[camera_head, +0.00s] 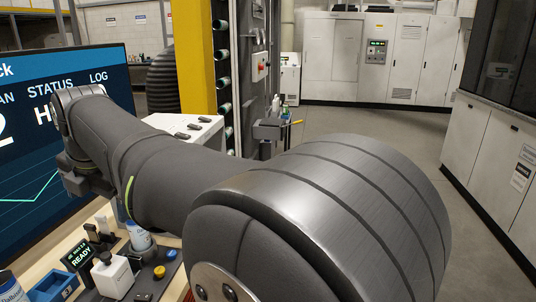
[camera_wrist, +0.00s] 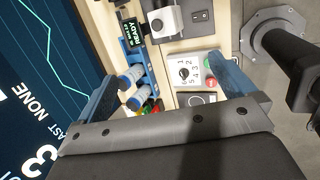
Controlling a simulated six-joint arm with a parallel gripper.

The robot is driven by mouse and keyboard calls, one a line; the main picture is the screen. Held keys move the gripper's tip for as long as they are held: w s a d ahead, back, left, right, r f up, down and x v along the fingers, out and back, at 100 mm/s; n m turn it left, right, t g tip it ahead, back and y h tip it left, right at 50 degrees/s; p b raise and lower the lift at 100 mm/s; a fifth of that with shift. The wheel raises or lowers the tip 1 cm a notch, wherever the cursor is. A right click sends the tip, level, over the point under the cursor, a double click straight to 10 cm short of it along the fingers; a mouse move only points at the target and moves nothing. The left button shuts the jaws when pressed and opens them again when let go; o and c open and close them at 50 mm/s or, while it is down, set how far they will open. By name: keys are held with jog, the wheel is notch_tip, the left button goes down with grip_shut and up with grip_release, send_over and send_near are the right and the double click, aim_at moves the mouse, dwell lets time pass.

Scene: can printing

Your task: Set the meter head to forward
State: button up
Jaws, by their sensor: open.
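A small dark display with green READY text (camera_head: 79,258) stands on the bench at the lower left of the head view, next to a white device (camera_head: 113,278). I cannot tell for certain which part is the meter head or which way it faces. In the wrist view, the display (camera_wrist: 130,28) and the white device (camera_wrist: 166,20) are at the top, beyond my fingertips. My gripper (camera_wrist: 168,70) is open, with its blue fingers wide apart and nothing visibly held between them. My arm hides part of the bench in the head view.
A white dial panel (camera_wrist: 184,72) shows between my fingers, with red and green buttons (camera_wrist: 210,84) near the right finger. Blue-and-white cylinders (camera_wrist: 131,78) are by the left finger. A large monitor (camera_head: 50,130) borders the bench. A blue tray (camera_head: 58,288) lies at the lower left.

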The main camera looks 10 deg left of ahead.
jog(key=c, duration=1)
jog(key=m+g+h, duration=0.2)
jog(key=m+h, duration=0.2)
jog(key=m, duration=2.2)
send_over(105, 254)
notch_tip(105, 254, down, 2)
jog(key=shift+c, duration=0.2)
jog(key=shift+m, duration=0.3)
notch_tip(105, 254, down, 18)
jog(key=shift+r, duration=0.15)
jog(key=shift+c, duration=0.2)
